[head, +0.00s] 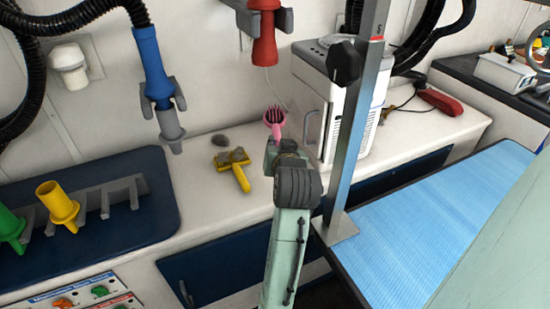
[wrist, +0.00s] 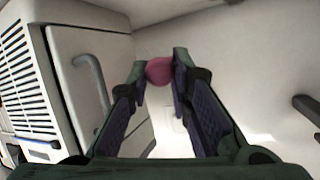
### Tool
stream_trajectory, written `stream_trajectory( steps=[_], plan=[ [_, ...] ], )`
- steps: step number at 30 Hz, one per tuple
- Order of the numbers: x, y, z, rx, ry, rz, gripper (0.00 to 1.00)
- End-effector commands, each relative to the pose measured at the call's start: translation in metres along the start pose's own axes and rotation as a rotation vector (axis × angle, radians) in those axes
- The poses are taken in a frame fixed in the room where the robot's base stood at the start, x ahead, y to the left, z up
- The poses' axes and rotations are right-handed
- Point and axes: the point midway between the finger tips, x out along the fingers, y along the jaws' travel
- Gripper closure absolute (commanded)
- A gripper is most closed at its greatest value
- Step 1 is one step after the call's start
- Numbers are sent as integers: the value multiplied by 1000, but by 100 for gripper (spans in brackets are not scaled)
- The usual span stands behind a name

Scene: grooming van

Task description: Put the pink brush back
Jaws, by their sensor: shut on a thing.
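The pink brush (head: 274,120) shows in the head view just above my gripper (head: 273,148), with its dark bristles up and its head raised over the white counter. In the wrist view my gripper (wrist: 161,72) is shut on the pink brush (wrist: 160,71), a rounded pink part between the fingertips. The rest of the brush is hidden in the wrist view. In the head view my arm hides part of the gripper.
A white cabinet machine (head: 312,95) stands close on the right, beside a metal post (head: 358,120). Red (head: 264,40) and blue (head: 150,65) nozzles hang above.

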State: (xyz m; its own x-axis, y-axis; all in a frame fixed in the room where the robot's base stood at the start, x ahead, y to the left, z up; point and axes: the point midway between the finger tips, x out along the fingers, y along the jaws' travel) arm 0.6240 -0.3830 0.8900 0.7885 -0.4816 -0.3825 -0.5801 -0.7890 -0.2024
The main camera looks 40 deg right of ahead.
Motion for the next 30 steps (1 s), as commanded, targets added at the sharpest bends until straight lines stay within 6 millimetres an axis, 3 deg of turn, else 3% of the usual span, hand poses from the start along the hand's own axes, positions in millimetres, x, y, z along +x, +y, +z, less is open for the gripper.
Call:
stream_trajectory(
  steps=[6, 18, 30],
  plan=[
    [15, 8, 37, 1, -7, 0, 100],
    [33, 18, 81, 2, -4, 1, 100],
    [36, 19, 87, 0, -1, 0, 100]
  ],
)
